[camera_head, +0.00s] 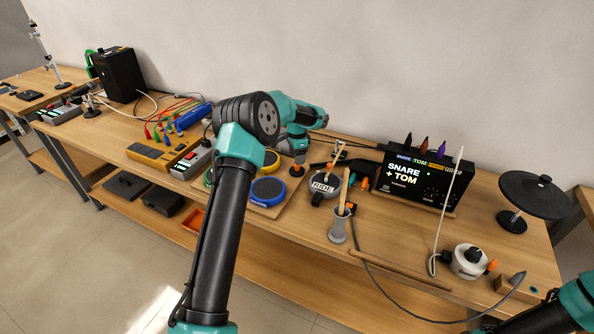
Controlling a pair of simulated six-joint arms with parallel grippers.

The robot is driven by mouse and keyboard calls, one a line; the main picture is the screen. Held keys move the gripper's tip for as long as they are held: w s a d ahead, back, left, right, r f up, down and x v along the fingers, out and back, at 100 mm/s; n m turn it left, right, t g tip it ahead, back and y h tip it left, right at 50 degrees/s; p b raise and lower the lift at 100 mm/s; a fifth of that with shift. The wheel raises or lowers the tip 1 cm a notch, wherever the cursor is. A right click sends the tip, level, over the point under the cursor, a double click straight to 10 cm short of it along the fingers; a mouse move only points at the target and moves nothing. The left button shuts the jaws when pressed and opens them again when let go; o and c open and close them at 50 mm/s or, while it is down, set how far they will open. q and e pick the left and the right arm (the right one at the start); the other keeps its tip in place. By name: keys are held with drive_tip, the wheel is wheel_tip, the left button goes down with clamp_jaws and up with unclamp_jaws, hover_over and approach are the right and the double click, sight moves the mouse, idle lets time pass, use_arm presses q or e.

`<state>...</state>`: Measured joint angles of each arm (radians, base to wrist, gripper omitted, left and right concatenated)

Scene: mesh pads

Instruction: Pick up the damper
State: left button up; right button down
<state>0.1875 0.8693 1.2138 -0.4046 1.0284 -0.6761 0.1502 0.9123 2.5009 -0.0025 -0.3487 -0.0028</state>
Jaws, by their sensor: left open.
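My left gripper (298,160) points down over the back middle of the bench, right of the round pads. It is open, just above a small orange-and-black piece (297,171) that may be the damper; I cannot be sure from its shape. Whether the fingers touch or surround it is too small to tell. The blue pad (268,191) and a yellow pad (271,158) lie to its left, partly behind my left arm.
A grey holder (339,228) with upright sticks stands near the RIDE pad. The SNARE + TOM module (418,181) is at the back right. A black cymbal pad (533,194) and a white knobbed device (470,262) stand farther right. Cables cross the bench.

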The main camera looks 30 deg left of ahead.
sight(297, 168)
use_arm(q)
drive_tip(key=shift+s+d+f, duration=0.1)
drive_tip(key=shift+s+f, duration=0.05)
drive_tip(key=shift+f, duration=2.45)
drive_tip(key=c, duration=1)
